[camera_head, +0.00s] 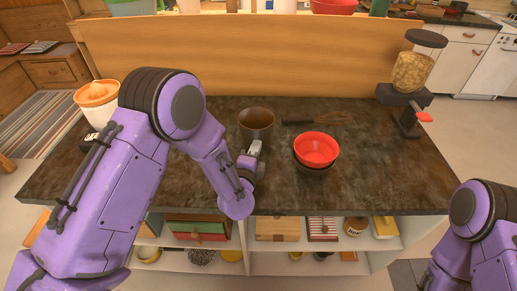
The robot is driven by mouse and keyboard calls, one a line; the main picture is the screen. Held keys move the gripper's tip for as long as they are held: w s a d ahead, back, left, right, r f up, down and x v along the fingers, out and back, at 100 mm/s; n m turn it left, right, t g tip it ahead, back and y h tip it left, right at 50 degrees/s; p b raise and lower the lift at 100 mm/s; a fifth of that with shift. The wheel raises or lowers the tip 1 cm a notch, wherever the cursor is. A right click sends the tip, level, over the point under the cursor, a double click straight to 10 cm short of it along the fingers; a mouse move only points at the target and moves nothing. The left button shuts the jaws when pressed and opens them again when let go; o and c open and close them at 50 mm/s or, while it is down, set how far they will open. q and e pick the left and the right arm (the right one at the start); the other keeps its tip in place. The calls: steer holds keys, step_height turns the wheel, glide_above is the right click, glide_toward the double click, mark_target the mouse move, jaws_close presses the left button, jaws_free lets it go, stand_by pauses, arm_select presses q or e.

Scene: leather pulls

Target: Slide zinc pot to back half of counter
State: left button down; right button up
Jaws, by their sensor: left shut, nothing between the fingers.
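The zinc pot (257,131), a round dark grey-brown vessel with an open top, stands upright near the middle of the dark counter (390,180). My left gripper (255,147) is shut and empty just in front of the pot's near side. Its tips are at or very close to the pot's lower wall; I cannot tell whether they touch. My left arm reaches in from the left and hides part of the counter there. My right gripper is out of view; only part of my right arm shows at the lower right.
Red bowls (316,148) stacked in a dark bowl stand right of the pot. A whisk (325,119) with a dark handle lies behind them. A wooden panel (250,55) rises along the back.

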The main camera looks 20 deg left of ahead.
arm_select(q)
steer(key=w+a+b, duration=0.1)
steer(key=w+a, duration=0.2)
steer(key=w+a+b, duration=0.2)
steer(key=w+a, duration=0.1)
steer(key=shift+a+f, duration=0.1)
steer(key=shift+a, duration=0.2)
steer(key=shift+w+a, duration=0.1)
steer(key=shift+a, duration=0.05)
